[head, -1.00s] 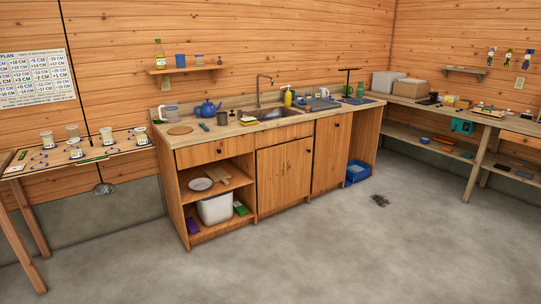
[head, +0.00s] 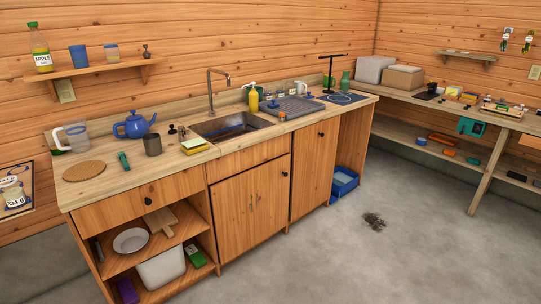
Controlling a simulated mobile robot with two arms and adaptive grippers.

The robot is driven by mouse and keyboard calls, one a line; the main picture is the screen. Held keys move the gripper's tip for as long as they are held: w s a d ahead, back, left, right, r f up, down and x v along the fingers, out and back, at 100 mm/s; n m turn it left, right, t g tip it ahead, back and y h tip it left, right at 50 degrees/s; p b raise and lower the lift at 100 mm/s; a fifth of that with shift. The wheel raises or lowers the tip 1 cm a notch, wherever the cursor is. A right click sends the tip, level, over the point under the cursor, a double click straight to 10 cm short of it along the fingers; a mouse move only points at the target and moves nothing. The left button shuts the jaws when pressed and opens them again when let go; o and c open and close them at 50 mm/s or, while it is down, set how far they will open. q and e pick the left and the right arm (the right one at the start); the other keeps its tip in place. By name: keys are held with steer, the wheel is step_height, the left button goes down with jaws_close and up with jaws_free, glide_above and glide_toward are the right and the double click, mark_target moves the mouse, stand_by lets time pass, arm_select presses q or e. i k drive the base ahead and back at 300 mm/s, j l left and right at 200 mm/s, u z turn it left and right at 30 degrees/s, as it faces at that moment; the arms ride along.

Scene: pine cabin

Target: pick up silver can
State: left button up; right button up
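I see no can that is clearly silver. A dark grey cylindrical vessel (head: 153,145) stands upright on the wooden counter (head: 118,184), right of the blue teapot (head: 135,124); I cannot tell whether it is a can or a cup. Neither of my grippers is in view.
The counter holds a sink (head: 232,127), a yellow bottle (head: 253,100) and a round cork mat (head: 84,171). A wall shelf (head: 100,70) hangs above. A blue crate (head: 344,182) stands on the floor. The floor in front is mostly clear.

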mark_target(151, 142)
steer(key=i+l+u, duration=0.2)
steer(key=i, duration=0.3)
steer(key=i+l+u, duration=0.15)
steer(key=i, duration=0.4)
steer(key=i+l+u, duration=0.15)
steer(key=u, duration=0.25)
steer(key=i+l+u, duration=0.15)
steer(key=u, duration=0.2)
